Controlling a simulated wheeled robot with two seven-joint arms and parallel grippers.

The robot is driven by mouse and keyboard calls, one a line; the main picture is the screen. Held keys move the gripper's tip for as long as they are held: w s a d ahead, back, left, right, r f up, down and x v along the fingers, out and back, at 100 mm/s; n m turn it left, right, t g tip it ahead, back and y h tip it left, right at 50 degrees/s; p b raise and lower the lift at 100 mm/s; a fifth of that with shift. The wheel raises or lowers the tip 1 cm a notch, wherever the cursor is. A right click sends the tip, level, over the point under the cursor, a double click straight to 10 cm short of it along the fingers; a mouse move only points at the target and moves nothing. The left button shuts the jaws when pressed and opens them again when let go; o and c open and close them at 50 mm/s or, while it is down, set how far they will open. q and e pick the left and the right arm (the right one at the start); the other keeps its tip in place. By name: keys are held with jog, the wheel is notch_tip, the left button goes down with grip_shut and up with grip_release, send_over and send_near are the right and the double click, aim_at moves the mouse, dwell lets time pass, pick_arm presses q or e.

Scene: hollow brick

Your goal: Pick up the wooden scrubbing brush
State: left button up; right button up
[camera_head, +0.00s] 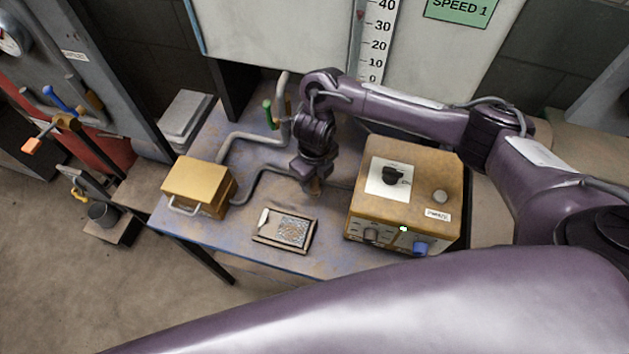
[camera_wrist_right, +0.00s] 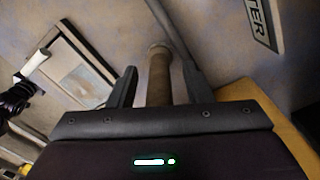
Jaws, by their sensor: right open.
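My right gripper (camera_head: 312,184) points down over the worn table, between the yellow box and the tan control box. In the right wrist view its two fingers (camera_wrist_right: 160,80) are open, one on each side of a brown, rod-like wooden piece (camera_wrist_right: 158,76). This looks like the scrubbing brush's handle; the fingers do not visibly press on it. In the head view only a small brown bit (camera_head: 314,190) shows under the gripper, and the rest of the brush is hidden. My left gripper cannot be made out.
The tan control box (camera_head: 408,210) stands close to the right. A yellow box (camera_head: 196,182) with a handle is at the left. A framed tray (camera_head: 270,241) with a speckled panel lies in front. Grey pipes (camera_head: 262,172) run behind the gripper. A scale board (camera_head: 372,45) stands at the back.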

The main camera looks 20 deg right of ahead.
jog(key=shift+c, duration=0.3)
grip_shut()
jog(key=shift+r, duration=0.1)
